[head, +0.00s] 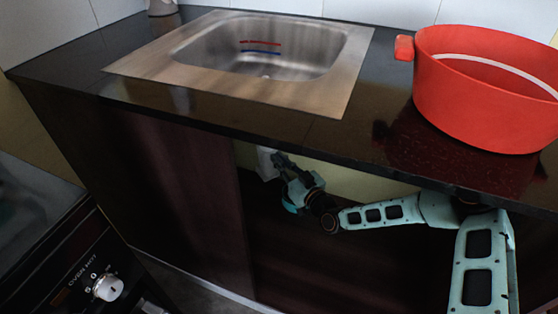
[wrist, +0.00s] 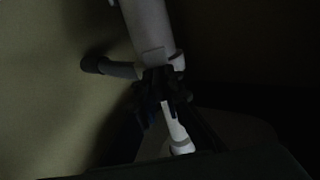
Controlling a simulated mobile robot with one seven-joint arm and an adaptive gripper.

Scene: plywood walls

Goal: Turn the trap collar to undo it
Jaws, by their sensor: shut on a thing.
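In the wrist view a white drain pipe (wrist: 148,25) comes down from the top, with a pale trap collar (wrist: 178,62) around it near the middle. My gripper (wrist: 162,88) is dark and shut at the collar. Its fingers hide most of the collar's lower part. In the head view my gripper (head: 279,160) reaches under the counter, beside a white part of the trap (head: 265,163). The head view is too small to show the grip itself.
A side pipe with a dark end (wrist: 93,65) runs left, and a white lower pipe (wrist: 180,142) continues below my gripper. The countertop (head: 215,115) lies above my arm, with a steel sink (head: 340,90) and a red pot (head: 470,100). A dark cabinet panel (head: 190,190) stands left.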

